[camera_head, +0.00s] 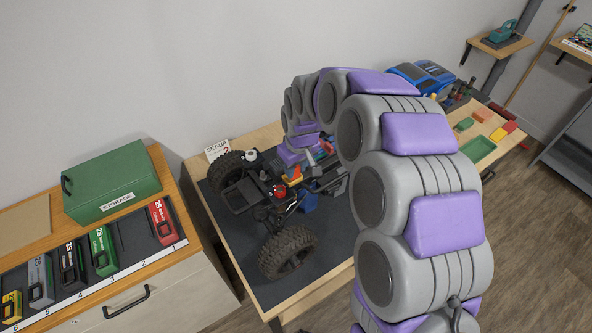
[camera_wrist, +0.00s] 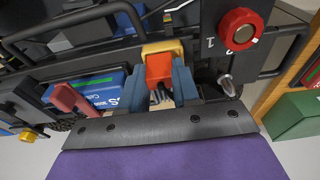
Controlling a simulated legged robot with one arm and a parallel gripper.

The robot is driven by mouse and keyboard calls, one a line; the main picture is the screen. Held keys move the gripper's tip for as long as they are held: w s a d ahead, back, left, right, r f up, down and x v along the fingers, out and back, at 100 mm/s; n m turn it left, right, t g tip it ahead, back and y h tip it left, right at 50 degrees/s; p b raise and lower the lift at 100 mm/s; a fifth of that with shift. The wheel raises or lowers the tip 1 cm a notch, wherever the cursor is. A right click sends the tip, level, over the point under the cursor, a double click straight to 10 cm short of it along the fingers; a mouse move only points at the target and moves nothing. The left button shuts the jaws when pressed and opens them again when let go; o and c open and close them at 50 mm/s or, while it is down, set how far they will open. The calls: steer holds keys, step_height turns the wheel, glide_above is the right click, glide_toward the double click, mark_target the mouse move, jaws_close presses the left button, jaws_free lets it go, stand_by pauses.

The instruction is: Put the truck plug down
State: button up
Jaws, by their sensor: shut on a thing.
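The truck plug (camera_wrist: 159,67) is a small orange block in the upper middle of the wrist view, with a yellow piece against its far end. My gripper (camera_wrist: 159,86) is shut on it, with one blue-grey finger on each side. Dark wires show below the plug, between the fingers. The truck (camera_head: 243,196) is a black chassis with large knobbly tyres on the dark bench mat (camera_head: 318,258). In the head view my gripper is over the chassis, and my arm and small parts partly hide it. I cannot tell whether the plug touches the chassis.
A blue battery (camera_wrist: 108,92) and a red connector (camera_wrist: 70,100) lie left of my gripper in the wrist view. A red dial (camera_wrist: 240,29) is at upper right. The green storage box (camera_head: 112,182) and several battery packs stand on the left cabinet. The front mat is clear.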

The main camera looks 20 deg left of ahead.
steer(key=shift+a+f, duration=0.35)
steer(key=shift+f, duration=0.35)
steer(key=shift+a, duration=0.4)
steer(key=o, duration=0.7)
steer(key=shift+d, duration=0.1)
steer(key=shift+c, duration=0.2)
steer(key=o, duration=0.4)
steer(key=shift+d+r, duration=0.15)
steer(key=shift+d, duration=0.4)
steer(key=shift+c, duration=0.2)
steer(key=shift+a+r, duration=0.15)
steer(key=shift+a, duration=0.2)
steer(key=shift+a+r, duration=0.1)
steer(key=shift+r, duration=0.25)
step_height(320, 180, up, 11)
steer(key=s+d+p, duration=0.1)
steer(key=p, duration=0.1)
steer(key=shift+d+f, duration=0.15)
steer(key=shift+d, duration=0.1)
